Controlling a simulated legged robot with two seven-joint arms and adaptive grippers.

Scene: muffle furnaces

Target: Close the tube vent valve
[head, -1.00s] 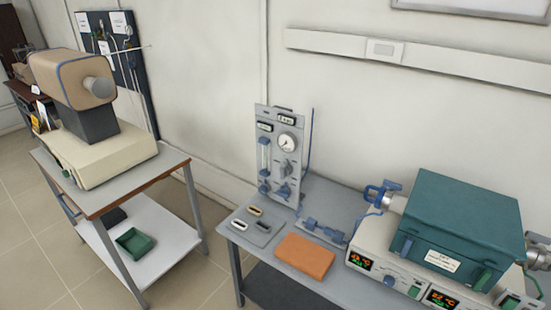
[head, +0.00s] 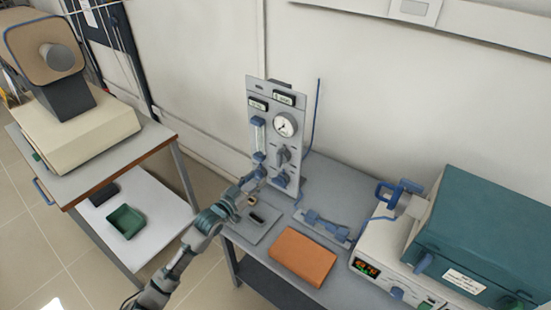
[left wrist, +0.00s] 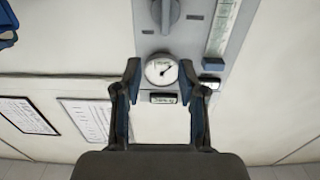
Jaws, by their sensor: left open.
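A blue-handled valve (head: 388,190) stands at the left end of the teal furnace in the head view. I cannot tell its exact setting. A grey gas panel (head: 263,95) stands left of it, with a round gauge (head: 285,124), a grey knob (head: 282,156) and blue knobs low down. My left gripper (head: 258,175) is in front of the panel's lower left part. In the left wrist view the left gripper (left wrist: 161,85) is open and empty, with the gauge (left wrist: 161,70) beyond its fingers. A blue part (left wrist: 6,22) shows at the upper left edge there. My right gripper is out of view.
An orange block (head: 303,257) and a dark-topped small tray (head: 256,224) lie on the grey bench. A blue fitting (head: 325,226) lies on a plate behind the block. The teal furnace (head: 480,240) fills the right. A cart with a beige device (head: 75,115) stands left.

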